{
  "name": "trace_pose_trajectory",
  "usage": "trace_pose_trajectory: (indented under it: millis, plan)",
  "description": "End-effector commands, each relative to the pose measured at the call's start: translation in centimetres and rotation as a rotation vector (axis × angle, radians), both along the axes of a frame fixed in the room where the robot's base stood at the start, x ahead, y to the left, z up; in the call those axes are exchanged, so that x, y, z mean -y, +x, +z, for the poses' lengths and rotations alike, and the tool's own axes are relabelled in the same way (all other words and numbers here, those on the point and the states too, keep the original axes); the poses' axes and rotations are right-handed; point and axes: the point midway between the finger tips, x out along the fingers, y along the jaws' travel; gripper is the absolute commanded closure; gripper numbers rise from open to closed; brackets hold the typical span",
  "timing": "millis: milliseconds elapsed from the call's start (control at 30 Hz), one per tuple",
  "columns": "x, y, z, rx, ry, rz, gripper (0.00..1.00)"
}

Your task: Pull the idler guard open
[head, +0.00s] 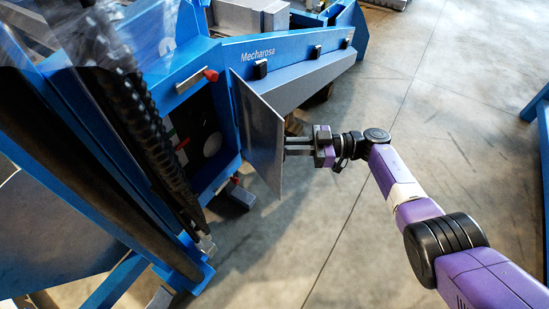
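The idler guard (262,138) is a flat grey metal door on the blue machine (222,80). It stands swung out from the machine's side, its left edge along the opening. The opening (196,136) shows a dark inside with a pale round part and red and green bits. My gripper (288,146) is to the right of the guard, its fingers pointing left at the panel's outer face. The fingertips are at or very near the panel. I cannot tell whether they touch it or hold a handle, or how far apart they are.
A red-tipped latch or handle (210,75) is on the frame above the opening. Dark hoses (130,110) run down the left. A blue beam marked Mecharosa (290,50) extends behind the guard. Concrete floor (400,90) is clear to the right; another blue frame (541,110) stands at the right edge.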

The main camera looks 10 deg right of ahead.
Motion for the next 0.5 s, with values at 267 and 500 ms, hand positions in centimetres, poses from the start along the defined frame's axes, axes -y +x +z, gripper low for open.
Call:
trace_pose_trajectory:
  millis: [267, 500]
  plan:
    - [1.2, 1.2, -0.2, -0.002, -0.003, -0.003, 1.00]
    - [1.4, 1.4, -0.1, -0.002, -0.003, -0.002, 1.00]
